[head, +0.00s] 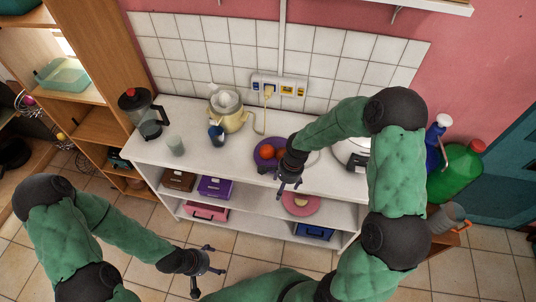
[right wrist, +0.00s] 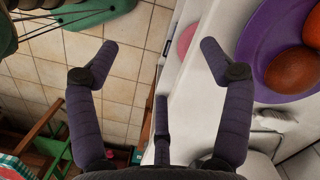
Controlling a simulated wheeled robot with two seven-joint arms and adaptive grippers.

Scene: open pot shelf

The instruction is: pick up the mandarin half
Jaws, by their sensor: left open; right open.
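I cannot pick out the mandarin half for certain. Orange round fruits (head: 267,151) lie on a purple plate (head: 257,162) on the white counter, partly hidden by my right gripper. They also show at the upper right of the right wrist view (right wrist: 282,72). A small pale yellowish piece (head: 300,200) lies on a pink plate (head: 290,208) on the shelf below; it is too small to identify. My right gripper (head: 288,183) is open and empty, by the counter's front edge near the purple plate. My left gripper (head: 207,270) is open and empty, over the floor.
The white counter (head: 195,147) also carries a coffee press (head: 146,114), a cream juicer (head: 229,115), a blue cup (head: 217,136) and a pale green cup (head: 176,146). Boxes sit on the shelves below. A green bottle (head: 455,172) stands at the right. Tiled floor in front is free.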

